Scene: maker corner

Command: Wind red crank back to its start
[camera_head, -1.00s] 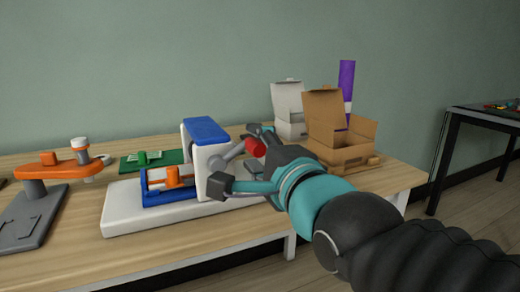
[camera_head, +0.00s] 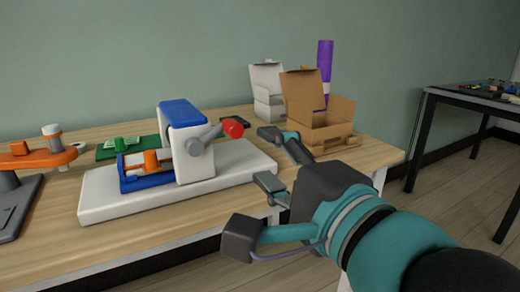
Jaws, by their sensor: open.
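The red crank knob (camera_head: 233,128) sits at the end of a grey crank arm (camera_head: 206,137) on the right face of a white housing with a blue top (camera_head: 187,113). The crank arm points right and slightly up. The housing stands on a white base plate (camera_head: 105,207), with a blue slide (camera_head: 140,180) and an orange block (camera_head: 151,161) at its left. My gripper (camera_head: 260,190) is open and empty, in front and to the right of the crank. Its fingers are spread and apart from the knob, which is in full view.
An open cardboard box (camera_head: 325,122), a white box (camera_head: 266,90) and a purple cylinder (camera_head: 324,65) stand behind my gripper. An orange crank device (camera_head: 40,158) and a green board (camera_head: 120,149) are at the left. A dark table (camera_head: 450,93) is at the far right.

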